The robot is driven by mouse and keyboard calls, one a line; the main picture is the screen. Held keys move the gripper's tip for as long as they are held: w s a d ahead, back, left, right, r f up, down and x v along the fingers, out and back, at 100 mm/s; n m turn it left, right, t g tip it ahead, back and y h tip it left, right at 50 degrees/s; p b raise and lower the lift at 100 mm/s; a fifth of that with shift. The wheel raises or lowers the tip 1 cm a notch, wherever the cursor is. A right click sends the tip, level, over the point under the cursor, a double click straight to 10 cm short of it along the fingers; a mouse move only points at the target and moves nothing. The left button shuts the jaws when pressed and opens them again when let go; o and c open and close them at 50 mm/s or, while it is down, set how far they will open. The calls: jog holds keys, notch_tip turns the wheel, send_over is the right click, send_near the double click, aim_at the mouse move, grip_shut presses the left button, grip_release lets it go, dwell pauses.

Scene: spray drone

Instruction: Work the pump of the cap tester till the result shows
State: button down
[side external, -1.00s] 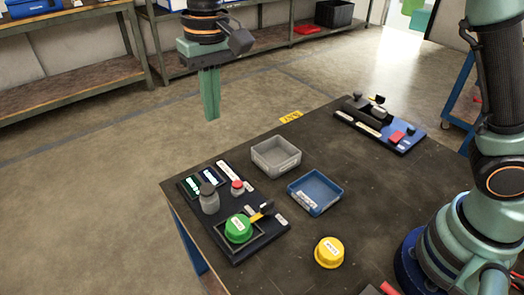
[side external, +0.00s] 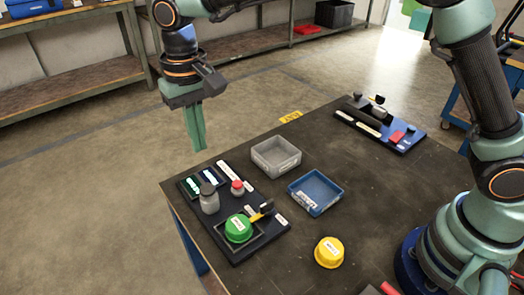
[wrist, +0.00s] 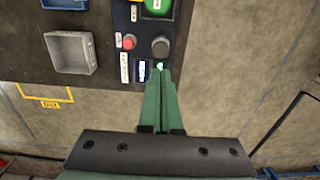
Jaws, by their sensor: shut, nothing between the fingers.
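The cap tester (side external: 225,250) is a dark board at the table's left corner. On it stand a grey pump knob (side external: 209,202), a red button (side external: 237,188) and two small lit displays (side external: 190,186), whose writing is too small to read. A green cap (side external: 238,228) sits in its square nest, beside a yellow-and-black lever (side external: 262,211). My gripper (side external: 198,148) is shut and empty, pointing down above the tester's display end. In the wrist view its fingertips (wrist: 162,72) overlap one display, just short of the pump knob (wrist: 160,46), apart from it.
A grey tray (side external: 276,167) and a blue tray (side external: 315,208) stand right of the tester. A yellow cap (side external: 329,252) lies in front. Another blue-and-black board (side external: 380,128) is at the far right. The table's edge runs close beside the tester.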

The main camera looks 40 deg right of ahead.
aim_at(208, 188)
notch_tip(208, 188, down, 11)
jog(key=shift+r, duration=0.15)
dwell(0.4)
jog(key=shift+f, duration=1.05)
notch_tip(208, 188, up, 14)
jog(key=shift+r, duration=0.25)
dwell(0.5)
